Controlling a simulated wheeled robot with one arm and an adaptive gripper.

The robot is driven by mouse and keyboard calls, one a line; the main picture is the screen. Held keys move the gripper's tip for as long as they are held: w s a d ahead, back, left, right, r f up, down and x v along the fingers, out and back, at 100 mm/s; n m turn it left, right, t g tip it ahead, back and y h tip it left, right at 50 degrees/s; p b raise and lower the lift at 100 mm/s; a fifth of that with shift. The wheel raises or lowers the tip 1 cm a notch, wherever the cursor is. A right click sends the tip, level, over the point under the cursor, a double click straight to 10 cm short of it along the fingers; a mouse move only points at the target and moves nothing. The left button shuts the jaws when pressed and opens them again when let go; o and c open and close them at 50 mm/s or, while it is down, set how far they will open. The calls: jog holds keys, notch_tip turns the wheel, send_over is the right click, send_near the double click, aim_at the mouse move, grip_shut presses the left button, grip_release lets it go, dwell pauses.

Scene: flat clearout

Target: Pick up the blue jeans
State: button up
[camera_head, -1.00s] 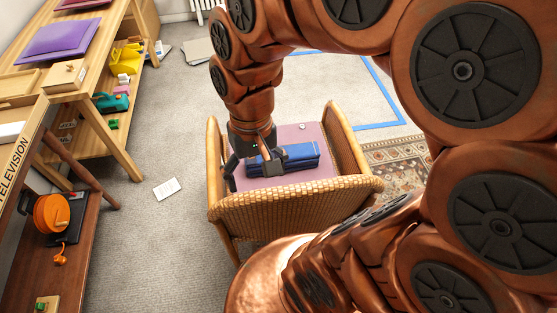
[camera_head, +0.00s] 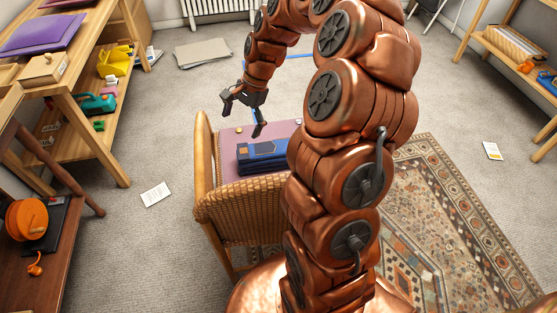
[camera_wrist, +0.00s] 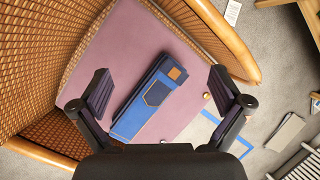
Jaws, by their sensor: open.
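The folded blue jeans (camera_head: 262,156) lie on the pink seat of a wicker armchair (camera_head: 240,208) in the head view. My arm hides their right end. My gripper (camera_head: 243,114) is open and empty, above the seat and a little beyond the jeans. In the wrist view the jeans (camera_wrist: 150,97) lie slantwise on the pink seat, between and beyond the two spread fingers of my gripper (camera_wrist: 160,98). The fingers do not touch the jeans there. A brown patch shows at one end of the jeans.
Small round items (camera_wrist: 206,95) lie on the seat near the jeans. The chair's wicker arm (camera_head: 203,155) and back rise around the seat. Wooden shelves (camera_head: 95,130) stand at left, with a white paper (camera_head: 155,194) on the carpet. A patterned rug (camera_head: 440,235) lies at right.

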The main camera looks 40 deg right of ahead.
jog(key=w+d+f+m+b, duration=0.3)
jog(key=d+f+m, duration=0.1)
jog(key=d+f, duration=0.5)
jog(key=m+t+b, duration=0.1)
jog(key=m+b, duration=0.1)
jog(key=m, duration=0.2)
send_near(278, 147)
jog(key=x, duration=0.5)
jog(key=shift+w+a, duration=0.1)
jog(key=shift+f+m, duration=0.3)
jog(key=shift+f, duration=0.05)
jog(key=shift+b+x, duration=0.55)
jog(key=shift+x, duration=3.1)
jog(key=shift+c, duration=0.2)
jog(key=c, duration=1.4)
jog(key=shift+r, duration=0.1)
